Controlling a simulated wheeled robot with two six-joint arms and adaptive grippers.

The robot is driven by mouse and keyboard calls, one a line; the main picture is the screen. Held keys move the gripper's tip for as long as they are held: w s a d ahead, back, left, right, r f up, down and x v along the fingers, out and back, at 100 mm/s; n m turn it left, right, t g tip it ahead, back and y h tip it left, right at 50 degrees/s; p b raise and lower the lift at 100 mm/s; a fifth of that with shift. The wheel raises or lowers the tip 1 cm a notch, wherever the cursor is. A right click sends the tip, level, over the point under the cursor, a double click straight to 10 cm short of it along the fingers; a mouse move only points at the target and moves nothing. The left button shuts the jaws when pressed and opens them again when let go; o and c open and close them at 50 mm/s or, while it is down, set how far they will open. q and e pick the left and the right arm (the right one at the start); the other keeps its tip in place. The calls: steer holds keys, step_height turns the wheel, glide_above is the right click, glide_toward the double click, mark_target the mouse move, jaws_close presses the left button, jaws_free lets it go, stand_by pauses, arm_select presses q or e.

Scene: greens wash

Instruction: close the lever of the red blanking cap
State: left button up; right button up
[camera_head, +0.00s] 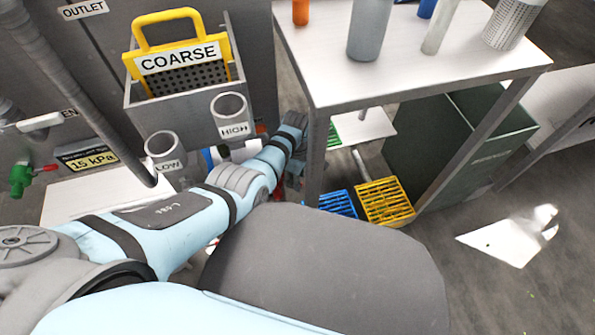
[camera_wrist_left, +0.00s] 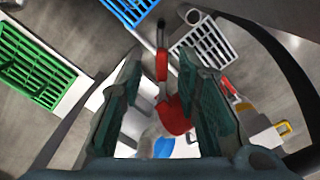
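In the left wrist view, the red blanking cap (camera_wrist_left: 173,116) lies between the two dark green finger pads of my left gripper (camera_wrist_left: 161,78). Its narrow red lever (camera_wrist_left: 162,66) runs up the picture from the cap to a dark end. The fingers are open, with a visible gap between each pad and the lever. In the head view my left arm reaches away toward the space beside the table, and its gripper is mostly hidden behind the wrist. I cannot clearly make out the cap there. My right gripper is in neither view.
A grey tank with a yellow COARSE screen (camera_head: 180,58) and pipes marked LOW (camera_head: 163,150) and HIGH (camera_head: 229,112) stands left. A white table (camera_head: 410,75) holds cylinders. Blue (camera_head: 339,203) and yellow (camera_head: 385,200) grates lie below. Floor at right is mostly clear.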

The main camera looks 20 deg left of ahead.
arm_select(q)
step_height(320, 180, up, 7)
steer(key=shift+f, duration=0.2)
steer(key=shift+o, duration=0.4)
